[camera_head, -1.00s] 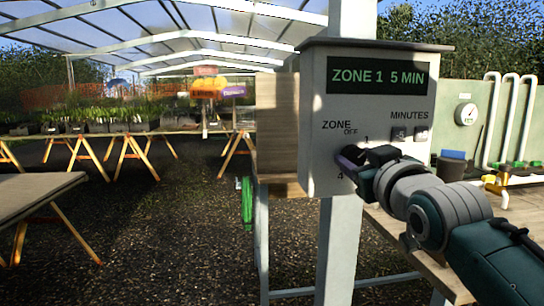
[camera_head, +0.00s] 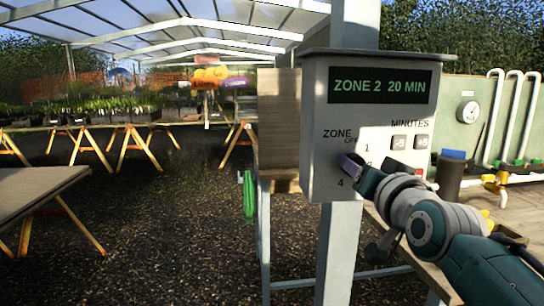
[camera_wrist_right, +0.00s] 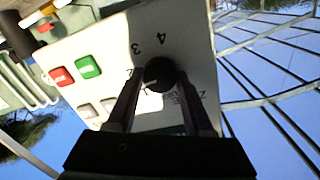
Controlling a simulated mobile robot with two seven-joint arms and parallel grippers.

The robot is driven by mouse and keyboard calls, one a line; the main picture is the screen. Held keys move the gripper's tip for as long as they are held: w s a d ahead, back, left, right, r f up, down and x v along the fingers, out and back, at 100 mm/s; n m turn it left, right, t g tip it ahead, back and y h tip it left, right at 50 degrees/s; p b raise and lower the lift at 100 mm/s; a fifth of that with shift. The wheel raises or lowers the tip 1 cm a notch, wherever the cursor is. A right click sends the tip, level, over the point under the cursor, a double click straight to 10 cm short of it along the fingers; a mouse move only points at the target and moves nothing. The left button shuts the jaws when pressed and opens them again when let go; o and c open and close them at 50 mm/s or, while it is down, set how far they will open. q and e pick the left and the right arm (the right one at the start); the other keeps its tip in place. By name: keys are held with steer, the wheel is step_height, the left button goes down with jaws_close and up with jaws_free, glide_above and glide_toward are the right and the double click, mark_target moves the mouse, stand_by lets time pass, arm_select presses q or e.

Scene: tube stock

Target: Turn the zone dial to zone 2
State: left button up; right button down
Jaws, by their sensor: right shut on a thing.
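The control box (camera_head: 318,110) is white and mounted on a post. Its display (camera_head: 379,85) reads "ZONE 2 20 MIN". The black zone dial (camera_wrist_right: 159,74) sits on the box's face with numbers around it; the gripper hides most of it in the head view. My right gripper (camera_wrist_right: 160,88) is shut on the dial, one finger on each side. It also shows at the dial in the head view (camera_head: 355,168). My left gripper is not in view.
Grey minutes buttons, -5 (camera_head: 399,142) and +5 (camera_head: 421,142), sit right of the dial. Red (camera_wrist_right: 62,76) and green (camera_wrist_right: 88,67) buttons show in the wrist view. A green handle (camera_head: 248,193) hangs left of the post. A bench (camera_head: 40,186) stands at the left.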

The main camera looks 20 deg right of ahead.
steer(key=shift+m+p, duration=0.35)
steer(key=shift+m, duration=0.85)
steer(key=shift+c, duration=1.4)
jaws_free()
steer(key=v, duration=1)
steer(key=shift+p, duration=0.4)
